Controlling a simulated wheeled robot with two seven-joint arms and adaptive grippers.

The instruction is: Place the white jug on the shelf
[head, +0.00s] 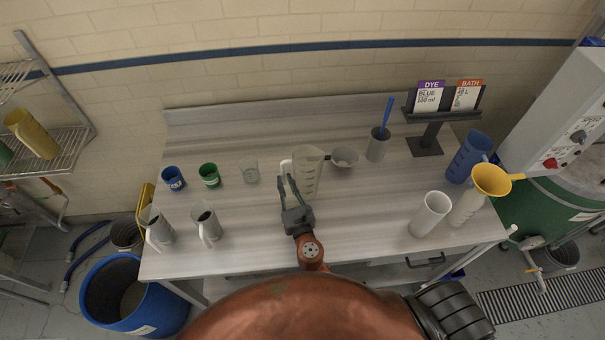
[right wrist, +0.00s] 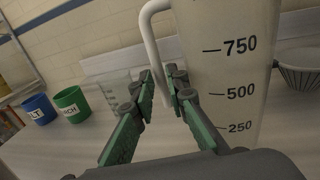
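A whitish translucent jug (head: 308,170) with volume marks and a side handle stands upright on the table. It fills much of the right wrist view (right wrist: 230,60), its handle on the left. My right gripper (head: 287,183) is at the handle side of this jug. In the right wrist view its fingers (right wrist: 160,82) are apart, one on each side of the lower handle, with a small gap visible. I cannot tell whether either finger touches it. The wire shelf (head: 72,146) is at the far left and holds a yellow jug (head: 32,134). My left gripper is not in view.
Blue (head: 173,179) and green (head: 209,175) cups and a clear beaker (head: 249,171) stand left of the jug; a grey bowl (head: 344,159) is close on its right. A white cylinder (head: 431,214) stands front right.

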